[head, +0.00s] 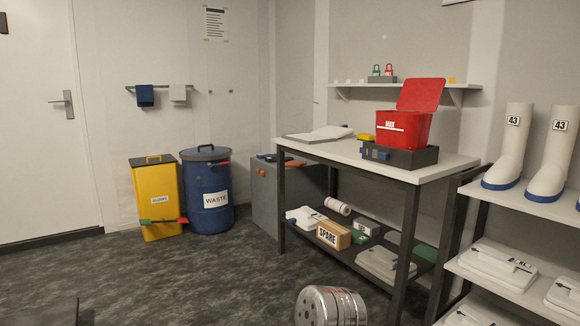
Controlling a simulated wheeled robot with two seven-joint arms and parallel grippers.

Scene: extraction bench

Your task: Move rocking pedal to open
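A dark rocking pedal bar (163,221) crosses the lower front of the yellow bin (156,198). Its left end is green and its right end is red. The bar looks close to level; I cannot tell clearly which end is lower. Neither of my grippers shows in the head view.
A blue drum (205,191) marked WASTE stands right beside the yellow bin. A grey cabinet (265,200) and the workbench (370,152) with a red box (403,128) are further right. A metal drum (331,307) sits in front. The floor (175,280) before the bin is clear.

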